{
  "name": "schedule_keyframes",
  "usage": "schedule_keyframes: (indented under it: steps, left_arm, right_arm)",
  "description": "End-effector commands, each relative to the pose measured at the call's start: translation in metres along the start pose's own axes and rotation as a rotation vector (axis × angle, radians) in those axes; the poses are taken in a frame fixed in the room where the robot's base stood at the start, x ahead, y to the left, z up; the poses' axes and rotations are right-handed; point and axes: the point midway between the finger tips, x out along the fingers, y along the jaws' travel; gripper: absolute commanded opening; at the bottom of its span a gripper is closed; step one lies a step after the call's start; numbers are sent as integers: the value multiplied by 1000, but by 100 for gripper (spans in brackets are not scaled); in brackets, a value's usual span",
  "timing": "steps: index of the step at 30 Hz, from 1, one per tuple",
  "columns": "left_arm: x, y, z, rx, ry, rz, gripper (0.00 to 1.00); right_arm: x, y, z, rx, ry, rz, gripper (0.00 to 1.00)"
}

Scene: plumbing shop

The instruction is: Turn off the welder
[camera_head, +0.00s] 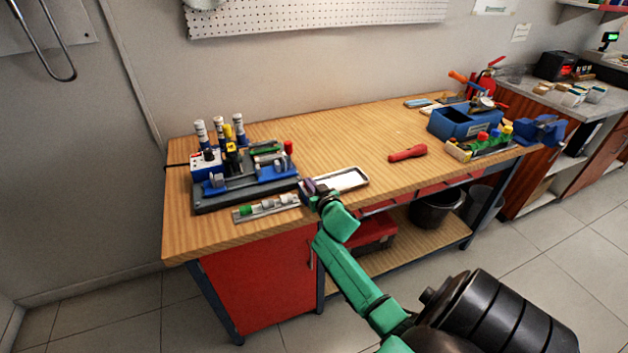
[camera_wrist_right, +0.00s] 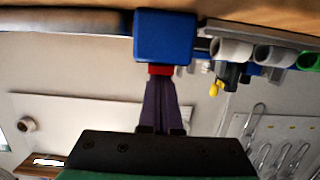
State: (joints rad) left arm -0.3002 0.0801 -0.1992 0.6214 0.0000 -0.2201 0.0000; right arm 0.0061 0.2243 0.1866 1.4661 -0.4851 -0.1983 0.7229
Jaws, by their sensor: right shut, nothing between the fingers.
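The likely welder is a bench machine with a dark grey base (camera_head: 235,198), blue clamps and a white-and-blue box (camera_head: 205,164), at the left end of the workbench. My right gripper (camera_head: 311,187) is at the bench's front edge, right of the machine and beside a shallow metal tray. In the right wrist view, its purple fingers (camera_wrist_right: 160,100) are together and empty. Their tips meet a small red part (camera_wrist_right: 160,69) below a blue block (camera_wrist_right: 165,36) in that picture; I cannot tell if they touch it. No switch is clearly readable. My left gripper is not in view.
The wooden bench (camera_head: 330,135) is clear in the middle. The metal tray (camera_head: 342,180) and a red flashlight-like tool (camera_head: 407,153) lie on it. A strip with fittings (camera_head: 266,207) lies in front of the machine. A blue toolbox (camera_head: 465,123) stands at the right end.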

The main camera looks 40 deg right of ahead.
Motion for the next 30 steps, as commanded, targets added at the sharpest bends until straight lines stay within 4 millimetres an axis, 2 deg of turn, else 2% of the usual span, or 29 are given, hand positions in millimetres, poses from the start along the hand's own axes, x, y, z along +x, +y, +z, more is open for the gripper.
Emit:
schedule_keyframes:
  steps: [1,6,7,8,15,18,22,30]
  left_arm:
    - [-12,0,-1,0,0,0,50]
    - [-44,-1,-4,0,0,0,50]
    - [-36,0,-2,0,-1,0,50]
    - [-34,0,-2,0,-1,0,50]
    - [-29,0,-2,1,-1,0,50]
    - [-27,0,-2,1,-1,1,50]
    - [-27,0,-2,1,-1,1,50]
    - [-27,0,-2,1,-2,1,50]
  right_arm:
    - [-1,0,-13,-1,2,0,0]
    - [-3,0,-50,-1,0,-2,0]
    - [-11,0,-40,-3,-2,-2,0]
    - [-19,0,-40,-3,-2,-3,0]
    - [-75,0,-49,0,0,-3,0]
    - [-89,0,-51,-1,0,-2,0]
    - [-97,0,-53,-1,0,-1,0]
    - [-97,0,-54,0,0,-1,0]
